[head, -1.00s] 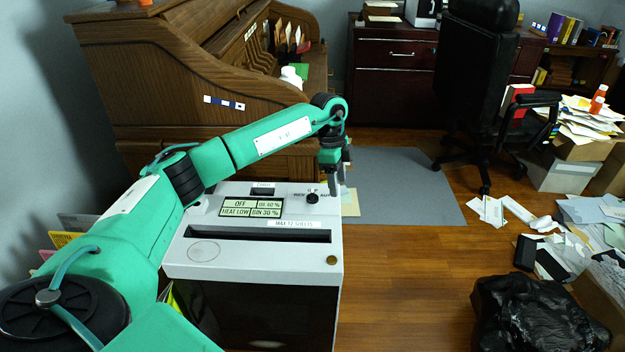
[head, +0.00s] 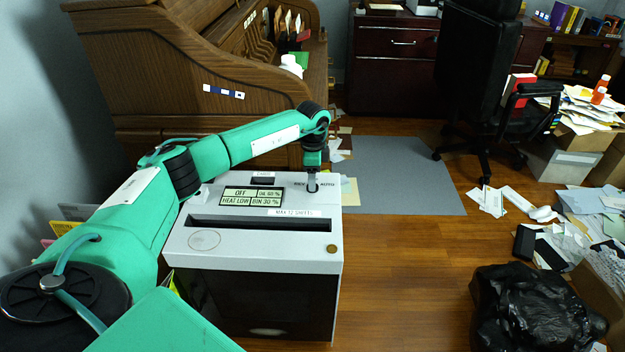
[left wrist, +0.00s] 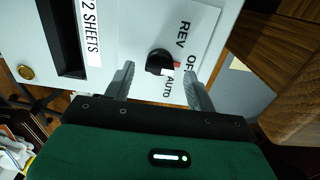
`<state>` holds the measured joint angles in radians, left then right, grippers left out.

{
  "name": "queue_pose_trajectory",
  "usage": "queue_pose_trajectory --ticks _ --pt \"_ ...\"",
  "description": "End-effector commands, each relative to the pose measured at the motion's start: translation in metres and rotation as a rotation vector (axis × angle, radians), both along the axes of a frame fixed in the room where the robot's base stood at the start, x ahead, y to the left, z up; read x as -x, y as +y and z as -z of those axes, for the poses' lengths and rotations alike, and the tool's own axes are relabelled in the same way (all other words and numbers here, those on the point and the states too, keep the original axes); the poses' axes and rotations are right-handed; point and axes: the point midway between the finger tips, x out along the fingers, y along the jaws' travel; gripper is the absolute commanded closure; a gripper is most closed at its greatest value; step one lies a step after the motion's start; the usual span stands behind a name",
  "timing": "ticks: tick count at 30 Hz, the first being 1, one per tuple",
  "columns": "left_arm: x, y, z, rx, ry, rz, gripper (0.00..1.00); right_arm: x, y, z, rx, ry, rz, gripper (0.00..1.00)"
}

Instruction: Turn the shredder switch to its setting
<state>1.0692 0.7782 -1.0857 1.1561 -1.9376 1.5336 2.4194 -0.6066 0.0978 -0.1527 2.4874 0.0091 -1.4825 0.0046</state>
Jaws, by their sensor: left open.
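The shredder (head: 270,236) stands on the floor, a light grey box with a dark front window. Its display (head: 252,196) reads OFF, OIL 60 %, HEAT LOW, BIN 30 %. The black switch knob (left wrist: 160,61) shows in the left wrist view by the labels REV, OFF and AUTO, with a small red mark at its edge near OFF. My left gripper (head: 313,182) points down over the knob. In the left wrist view its two fingers (left wrist: 160,80) are apart, one on each side of the knob, with gaps between. My right gripper is not in view.
A wooden roll-top desk (head: 150,70) stands behind the shredder. A grey mat (head: 395,175), an office chair (head: 480,70), scattered papers and a black bag (head: 535,310) lie to the right. Wood floor beside the shredder is clear.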

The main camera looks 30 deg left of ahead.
Motion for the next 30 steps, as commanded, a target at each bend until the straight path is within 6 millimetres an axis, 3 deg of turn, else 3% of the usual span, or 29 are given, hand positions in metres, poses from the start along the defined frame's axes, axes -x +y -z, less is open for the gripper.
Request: queue_pose_trajectory --ticks 4,13,14,18,21,30 --pt "0.0003 -0.0001 0.0119 0.0 0.001 0.0 0.44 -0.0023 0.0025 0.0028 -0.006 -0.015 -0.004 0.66" --pt "0.0001 0.0 0.0139 0.0 0.0 0.0 0.44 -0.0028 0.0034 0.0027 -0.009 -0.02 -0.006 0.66" --pt "0.0002 -0.0001 0.0139 0.0 0.0 0.0 0.46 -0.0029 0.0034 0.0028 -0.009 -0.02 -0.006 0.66" --pt "0.0002 -0.0001 0.0137 0.001 0.001 0.0 0.73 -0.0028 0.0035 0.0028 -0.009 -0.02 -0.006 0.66" --pt "0.0002 -0.0001 0.0136 0.0 0.0 0.0 0.88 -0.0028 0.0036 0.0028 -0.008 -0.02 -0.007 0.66" --pt "0.0 0.0 0.0123 0.001 -0.001 0.035 0.88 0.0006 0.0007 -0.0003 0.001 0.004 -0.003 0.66"
